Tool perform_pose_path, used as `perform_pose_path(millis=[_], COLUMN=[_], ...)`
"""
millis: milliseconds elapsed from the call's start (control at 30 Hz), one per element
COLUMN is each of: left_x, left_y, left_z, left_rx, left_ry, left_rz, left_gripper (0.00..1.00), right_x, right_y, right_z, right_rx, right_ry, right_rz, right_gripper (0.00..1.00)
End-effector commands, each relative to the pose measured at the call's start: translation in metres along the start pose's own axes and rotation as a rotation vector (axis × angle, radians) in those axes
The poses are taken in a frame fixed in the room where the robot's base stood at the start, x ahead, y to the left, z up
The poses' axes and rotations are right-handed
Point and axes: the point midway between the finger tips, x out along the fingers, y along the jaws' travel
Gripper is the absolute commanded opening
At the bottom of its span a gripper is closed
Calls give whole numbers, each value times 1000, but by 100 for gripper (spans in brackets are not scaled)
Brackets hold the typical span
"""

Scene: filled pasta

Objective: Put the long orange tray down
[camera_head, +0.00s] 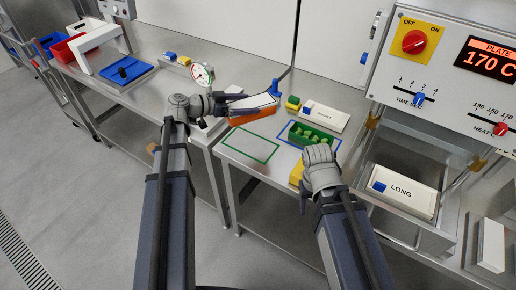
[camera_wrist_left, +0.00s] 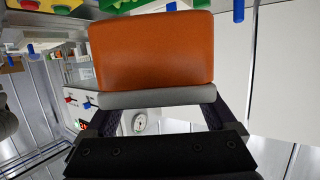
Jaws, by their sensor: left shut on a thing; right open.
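The long orange tray (camera_head: 262,101) is in my left gripper (camera_head: 232,101), near the back left of the steel table in the head view. In the left wrist view the tray's orange side (camera_wrist_left: 150,52) fills the upper middle, with a grey band (camera_wrist_left: 155,97) along its near edge between the fingers. I cannot tell whether the tray touches the table. A green outlined rectangle (camera_head: 250,145) lies bare on the table in front of it. My right gripper (camera_head: 318,158) is open, just in front of a green tray (camera_head: 313,145) of small pieces; its fingers are partly hidden.
The green tray stands within a blue outline (camera_head: 337,146). A white box (camera_head: 326,117) and a yellow-green block (camera_head: 293,103) are behind it. A yellow thing (camera_head: 296,173) is beside my right gripper. The heater panel (camera_head: 450,75) and a LONG box (camera_head: 402,193) are at right.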

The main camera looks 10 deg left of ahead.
Motion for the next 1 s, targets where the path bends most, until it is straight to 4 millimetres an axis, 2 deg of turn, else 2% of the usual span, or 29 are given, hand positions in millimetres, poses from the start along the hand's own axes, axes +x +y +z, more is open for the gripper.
perform_pose_path(millis=[33,200,633,1000], left_x=[8,17,22,37], left_y=[2,-3,-7,-7], left_z=[23,47,60,111], left_rx=[-9,-33,-45,-45], left_ry=[1,2,4,4], left_rz=[-25,-103,-145,-144], left_gripper=[18,18,18,18], right_x=[24,50,64,117], right_y=[-2,-5,-6,-11], right_z=[-2,-3,-4,-7], right_rx=[0,0,0,0], right_ry=[0,0,0,0], right_rz=[0,0,0,0], right_gripper=[57,57,57,57])
